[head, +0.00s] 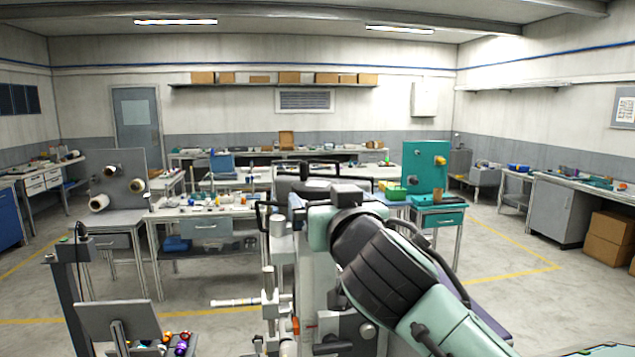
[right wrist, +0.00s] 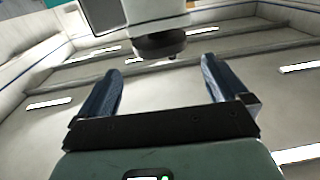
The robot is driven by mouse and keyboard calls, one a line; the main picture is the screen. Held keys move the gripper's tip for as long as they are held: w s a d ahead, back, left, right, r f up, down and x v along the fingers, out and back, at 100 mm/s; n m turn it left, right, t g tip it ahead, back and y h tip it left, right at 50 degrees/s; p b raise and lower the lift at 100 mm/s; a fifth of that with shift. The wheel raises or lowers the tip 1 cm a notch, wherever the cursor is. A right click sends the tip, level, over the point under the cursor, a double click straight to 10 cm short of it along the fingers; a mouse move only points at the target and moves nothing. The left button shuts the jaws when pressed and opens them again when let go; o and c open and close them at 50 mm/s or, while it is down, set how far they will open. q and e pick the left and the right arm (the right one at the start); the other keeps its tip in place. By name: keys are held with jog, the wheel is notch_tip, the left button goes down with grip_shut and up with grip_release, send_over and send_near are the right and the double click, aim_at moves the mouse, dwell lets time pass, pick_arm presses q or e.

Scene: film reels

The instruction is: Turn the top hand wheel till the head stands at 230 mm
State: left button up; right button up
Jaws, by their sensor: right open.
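A tall pale machine column (head: 312,262) with dark and grey fittings stands close in front of me. In the right wrist view, a dark round knob (right wrist: 158,43), perhaps the top hand wheel, sits on a pale block. My right gripper (right wrist: 160,67) is open, its two blue-grey fingers apart, with the knob just beyond and between the tips, not gripped. In the head view, my right arm comes in from the lower right and covers part of the machine's top, so the fingers do not show clearly. No scale reading is legible. My left gripper is not in view.
A grey panel with spools (head: 120,180) stands on the left, and a teal panel (head: 425,166) on a teal cabinet on the right. Cluttered workbenches (head: 205,228) lie behind the machine. Bare floor (head: 500,245) is open to the right.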

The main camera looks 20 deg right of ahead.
aim_at(320, 194)
jog(key=p+x, duration=0.2)
jog(key=x, duration=0.6)
jog(key=shift+r+p, duration=0.15)
jog(key=shift+p, duration=0.2)
jog(key=shift+w, duration=0.45)
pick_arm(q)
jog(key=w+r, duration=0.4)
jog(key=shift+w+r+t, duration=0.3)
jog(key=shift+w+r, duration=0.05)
pick_arm(e)
jog(key=shift+f, duration=0.2)
jog(key=shift+s, duration=0.15)
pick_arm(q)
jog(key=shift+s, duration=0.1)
pick_arm(e)
jog(key=c, duration=0.8)
